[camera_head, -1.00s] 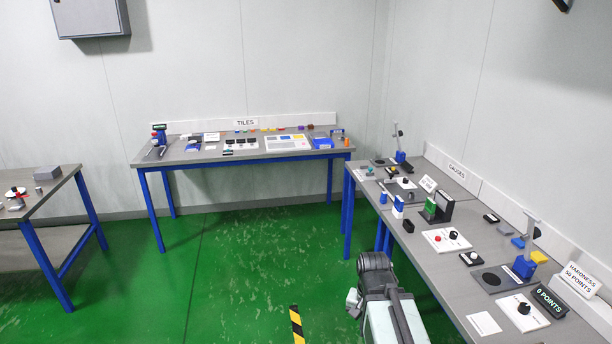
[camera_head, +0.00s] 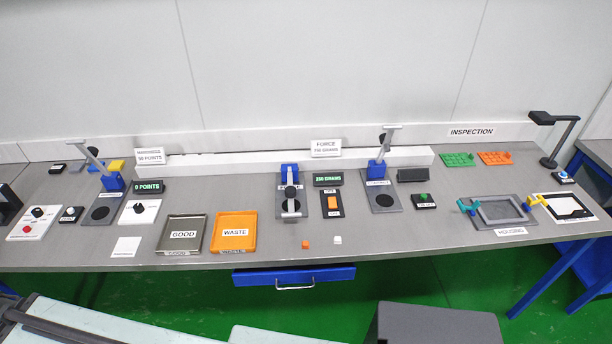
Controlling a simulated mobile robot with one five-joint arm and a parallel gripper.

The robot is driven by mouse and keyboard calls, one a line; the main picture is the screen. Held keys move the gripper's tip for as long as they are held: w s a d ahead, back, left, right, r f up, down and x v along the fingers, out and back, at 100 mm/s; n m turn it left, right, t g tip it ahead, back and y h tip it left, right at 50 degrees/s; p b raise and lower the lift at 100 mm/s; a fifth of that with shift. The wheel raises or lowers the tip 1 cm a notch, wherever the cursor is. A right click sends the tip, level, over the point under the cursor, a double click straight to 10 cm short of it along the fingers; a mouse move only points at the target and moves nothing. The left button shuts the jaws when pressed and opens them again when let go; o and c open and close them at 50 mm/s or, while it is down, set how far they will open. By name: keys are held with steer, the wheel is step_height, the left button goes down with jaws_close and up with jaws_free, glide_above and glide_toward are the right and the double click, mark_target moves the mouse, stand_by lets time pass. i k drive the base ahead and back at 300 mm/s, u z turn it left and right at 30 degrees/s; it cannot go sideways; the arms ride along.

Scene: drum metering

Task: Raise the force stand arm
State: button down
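The force stand (camera_head: 309,207) is near the middle of the long grey bench, on a dark base plate with a blue post (camera_head: 289,170). Its grey arm (camera_head: 291,207) is down, reaching forward from the post over the plate, with a dark knob on it. A small display (camera_head: 328,179) reading in grams and an orange rocker switch (camera_head: 333,204) are just right of it. A FORCE sign (camera_head: 325,147) stands behind. My gripper is not in view.
Similar stands with raised arms are at left (camera_head: 88,155) and right (camera_head: 386,140). A GOOD tray (camera_head: 168,247) and an orange WASTE tray (camera_head: 212,247) lie left of the force stand. A drawer (camera_head: 253,275) is below.

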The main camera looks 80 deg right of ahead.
mark_target(289, 190)
steer(key=z, duration=2.55)
steer(key=k, duration=0.55)
